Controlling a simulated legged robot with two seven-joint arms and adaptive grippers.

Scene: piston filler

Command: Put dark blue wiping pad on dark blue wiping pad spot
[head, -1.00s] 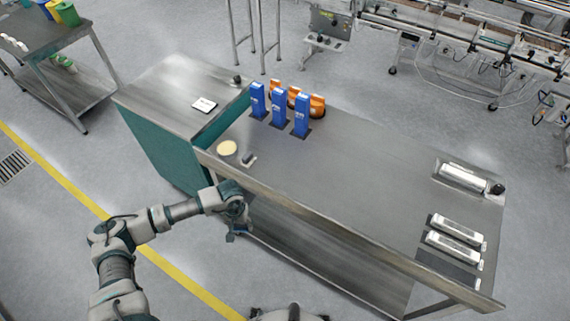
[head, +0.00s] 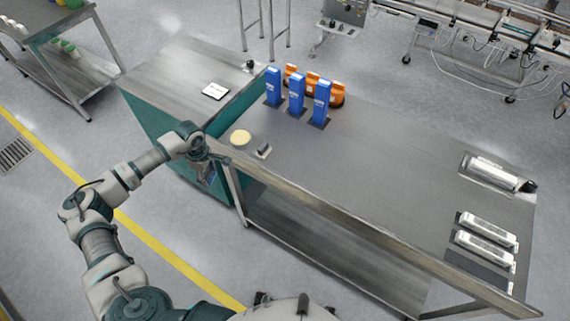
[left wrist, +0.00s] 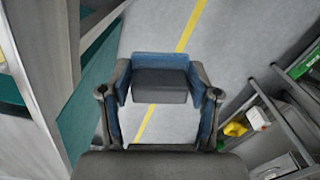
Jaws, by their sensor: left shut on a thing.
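My left gripper (head: 207,172) is in front of the workbench's left part, by the teal cabinet side. In the left wrist view its fingers (left wrist: 160,88) are shut on a dark block with blue showing at its far edge, which looks like the dark blue wiping pad (left wrist: 160,86). The pad is off the bench, with floor behind it. In the head view the pad is too small to make out clearly. I cannot tell which mark is the dark blue pad spot; a bare dark patch (head: 478,272) lies at the bench's right end. My right gripper is not in view.
On the bench (head: 390,180) stand a pale yellow disc (head: 240,137), a small grey item (head: 264,151), blue cartons (head: 296,93), orange items (head: 336,95) and white-silver devices (head: 487,229). The bench's middle is clear. Its front edge runs close to my arm.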

